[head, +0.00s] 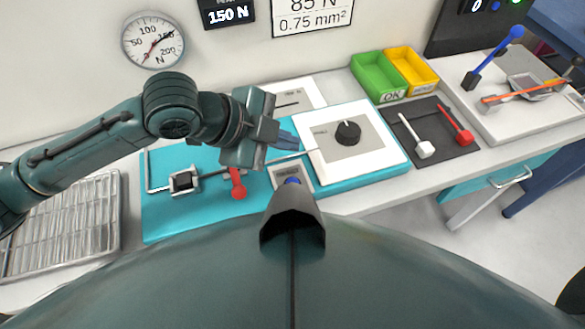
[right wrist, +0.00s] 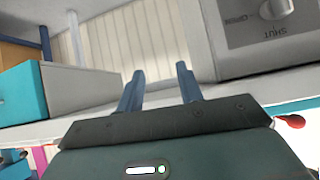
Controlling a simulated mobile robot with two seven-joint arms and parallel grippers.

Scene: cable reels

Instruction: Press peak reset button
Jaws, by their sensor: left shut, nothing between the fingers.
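A small grey box (head: 303,172) with a blue button (head: 292,181) on top sits at the front edge of the turquoise base in the head view. Its label is too small to read surely, and my dark body part partly covers its front. My left gripper (head: 293,140) is shut and empty, behind and above the button, apart from it in the picture. My right gripper (right wrist: 160,88) shows in the right wrist view with its two blue fingers apart and nothing between them. The button does not show there.
A red-knobbed lever (head: 238,190) stands left of the button box. A white panel with a black knob (head: 348,133) lies to the right. Green (head: 378,77) and yellow (head: 411,69) bins stand behind. A wire tray (head: 112,215) is at left. A display (head: 227,12) reads 150 N.

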